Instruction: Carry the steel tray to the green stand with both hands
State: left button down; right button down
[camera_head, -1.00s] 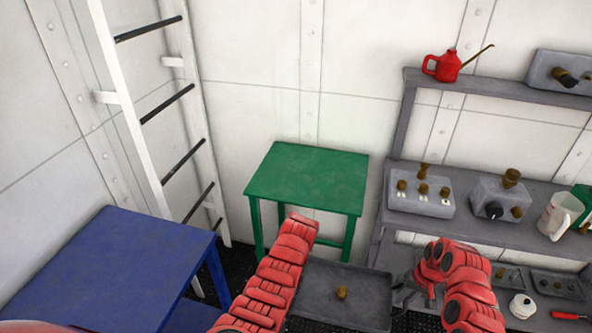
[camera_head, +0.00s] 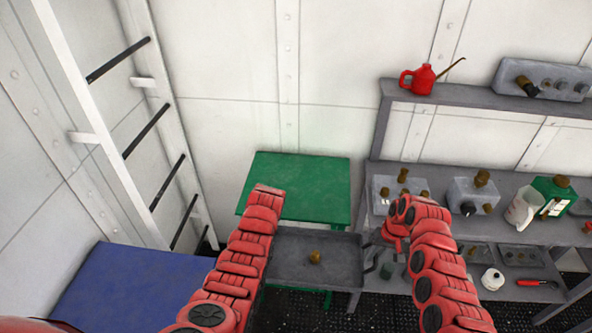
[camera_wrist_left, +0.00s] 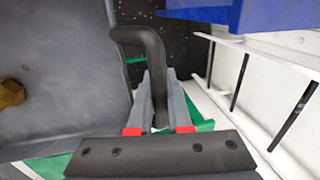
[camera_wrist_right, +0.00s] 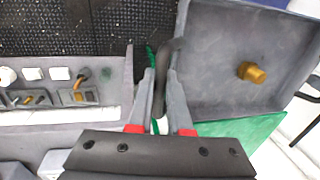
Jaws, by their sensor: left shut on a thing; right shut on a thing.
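The grey steel tray (camera_head: 290,268) is held up in front of the green stand (camera_head: 330,190), overlapping its near edge in the head view. A brass piece (camera_head: 314,257) rests on the tray. My right gripper (camera_wrist_right: 160,82) is shut on the tray's dark handle on one side. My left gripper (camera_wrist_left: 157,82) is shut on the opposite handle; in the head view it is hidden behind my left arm. The green stand's bare top also shows at the lower right in the right wrist view (camera_wrist_right: 245,143).
A blue table (camera_head: 135,290) stands at the left, below a white ladder (camera_head: 100,130). A grey shelf unit (camera_head: 385,165) stands at the right, close to my right arm, with a red oil can (camera_head: 420,80), grey boxes and a jug (camera_head: 521,207). The stand's top looks clear.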

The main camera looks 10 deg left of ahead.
aim_at(297, 183)
jog(key=i+j, duration=0.2)
jog(key=i, duration=0.2)
jog(key=i+j, duration=0.2)
jog(key=i, duration=0.2)
jog(key=i+j, duration=0.2)
jog(key=i, duration=0.2)
